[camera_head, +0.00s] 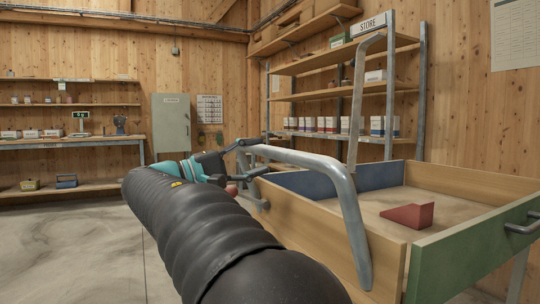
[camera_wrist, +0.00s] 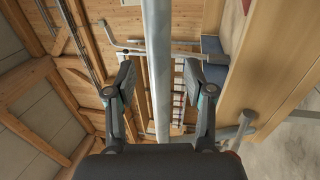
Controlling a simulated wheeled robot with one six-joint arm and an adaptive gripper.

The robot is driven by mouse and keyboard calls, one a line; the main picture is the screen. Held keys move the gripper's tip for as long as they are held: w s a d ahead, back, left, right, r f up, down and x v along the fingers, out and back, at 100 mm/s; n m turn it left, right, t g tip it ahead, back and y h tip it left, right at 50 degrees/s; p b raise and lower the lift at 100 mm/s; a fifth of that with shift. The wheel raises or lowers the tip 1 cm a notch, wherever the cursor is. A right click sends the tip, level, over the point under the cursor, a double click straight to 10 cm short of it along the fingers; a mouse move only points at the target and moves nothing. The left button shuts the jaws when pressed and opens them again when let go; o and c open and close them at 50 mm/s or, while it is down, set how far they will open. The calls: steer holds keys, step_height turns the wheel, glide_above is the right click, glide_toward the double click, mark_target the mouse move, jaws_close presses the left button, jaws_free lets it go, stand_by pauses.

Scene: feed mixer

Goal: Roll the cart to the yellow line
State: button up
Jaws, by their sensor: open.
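The cart (camera_head: 305,220) is a wooden-sided box at the right, with a green end panel (camera_head: 470,252) and a blue inner panel. A grey tubular handle (camera_head: 335,175) bends along its near side. My gripper (camera_head: 254,158) reaches the far end of this tube, partly hidden by my black arm. In the wrist view my gripper (camera_wrist: 158,75) is open, its two dark fingers apart on either side of a grey bar (camera_wrist: 157,40). Gaps show on both sides of the bar; I cannot tell how deep it sits between the fingers. No yellow line is in view.
A red wedge (camera_head: 408,214) lies in the cart on a sandy-looking floor. A shelf rack marked STORE (camera_head: 390,90) stands behind it. A workbench (camera_head: 70,143) and grey cabinet (camera_head: 171,122) line the back wall. Concrete floor (camera_head: 70,245) at the left is clear.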

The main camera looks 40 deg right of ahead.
mark_target(266, 154)
steer(key=shift+x, duration=2.1)
jaws_close()
